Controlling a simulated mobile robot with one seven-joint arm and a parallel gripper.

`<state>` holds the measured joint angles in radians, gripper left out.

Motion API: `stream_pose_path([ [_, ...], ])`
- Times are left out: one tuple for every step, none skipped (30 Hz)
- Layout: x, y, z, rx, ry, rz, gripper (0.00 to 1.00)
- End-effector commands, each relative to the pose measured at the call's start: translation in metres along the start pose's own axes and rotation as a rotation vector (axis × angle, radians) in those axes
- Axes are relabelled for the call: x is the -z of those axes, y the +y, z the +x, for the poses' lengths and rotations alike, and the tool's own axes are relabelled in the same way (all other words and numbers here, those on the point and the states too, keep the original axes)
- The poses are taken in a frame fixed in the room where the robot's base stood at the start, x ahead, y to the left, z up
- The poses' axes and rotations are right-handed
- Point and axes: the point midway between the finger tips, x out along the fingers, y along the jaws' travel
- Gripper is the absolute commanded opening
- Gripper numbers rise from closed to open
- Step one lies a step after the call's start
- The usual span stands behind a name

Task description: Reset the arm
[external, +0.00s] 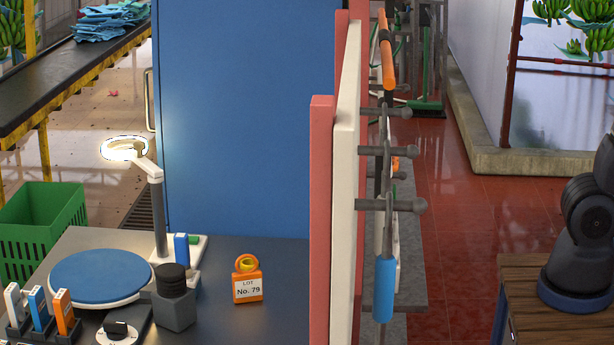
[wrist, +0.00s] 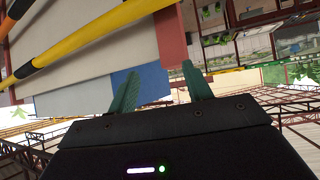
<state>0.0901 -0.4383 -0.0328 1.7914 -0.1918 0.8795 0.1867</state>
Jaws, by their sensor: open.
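My gripper (wrist: 166,72) shows in the wrist view with two green fingers apart and nothing between them. A white surface, a blue panel and a red strip show behind the fingers, with no visible contact. The gripper is outside the external view. There, part of my dark arm stands on a blue round base at the right edge, and the rest of the arm is cut off.
In the external view, a white board (external: 345,200) carries grey pegs, with an orange-handled tool (external: 386,60) and a blue-handled tool (external: 385,290) hanging. A wooden table (external: 540,270) is at right. A yellow pole (wrist: 85,38) crosses the wrist view. Red floor lies between board and table.

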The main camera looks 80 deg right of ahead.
Motion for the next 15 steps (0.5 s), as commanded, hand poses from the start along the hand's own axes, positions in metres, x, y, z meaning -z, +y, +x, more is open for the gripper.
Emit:
stream_pose_path([
  [-0.033, -0.003, 0.001, 0.013, -0.036, -0.021, 0.5],
  [-0.051, -0.004, 0.004, 0.021, -0.058, -0.031, 0.5],
  [-0.073, -0.006, 0.006, 0.03, -0.085, -0.046, 0.5],
  [-0.089, -0.007, 0.008, 0.037, -0.104, -0.056, 0.5],
  [-0.105, -0.009, 0.009, 0.045, -0.123, -0.066, 0.5],
  [-0.127, -0.01, 0.011, 0.055, -0.146, -0.079, 0.5],
  [-0.144, -0.011, 0.012, 0.062, -0.166, -0.089, 0.5],
  [-0.161, -0.013, 0.013, 0.07, -0.184, -0.1, 0.5],
  [-0.185, -0.014, 0.015, 0.081, -0.211, -0.113, 0.5],
  [-0.204, -0.015, 0.017, 0.089, -0.231, -0.124, 0.5],
  [-0.223, -0.016, 0.018, 0.098, -0.252, -0.134, 0.5],
  [-0.247, -0.018, 0.02, 0.11, -0.279, -0.148, 0.5],
  [-0.265, -0.02, 0.022, 0.119, -0.299, -0.157, 0.5],
  [-0.283, -0.021, 0.024, 0.127, -0.32, -0.167, 0.5],
  [-0.306, -0.024, 0.026, 0.14, -0.347, -0.177, 0.5],
])
